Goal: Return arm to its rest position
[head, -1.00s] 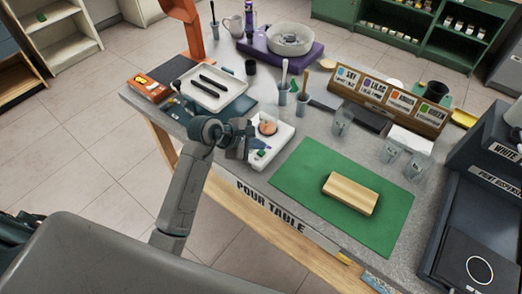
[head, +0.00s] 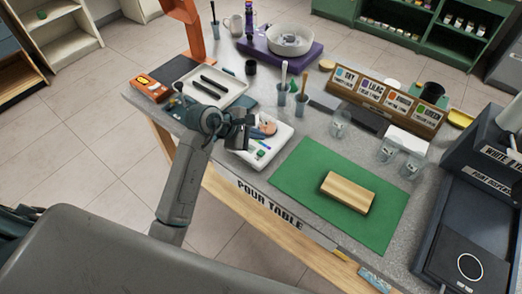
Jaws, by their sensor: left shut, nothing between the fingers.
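My left gripper (head: 240,132) is shut and empty. It is at the front left edge of the pour table (head: 270,208), over the near side of a small white tray (head: 277,143). The tray holds a round pinkish-brown piece (head: 267,125) and small coloured items, and the gripper partly hides it. I cannot tell whether the gripper touches the tray. My right gripper is not in view.
A wooden block (head: 347,192) lies on a green mat (head: 300,172). Clear cups (head: 387,150), a labelled wooden rack (head: 385,98) and cups with brushes (head: 282,95) stand behind. A grey tray with dark bars (head: 232,90) is beyond my wrist. Open floor lies left of the table.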

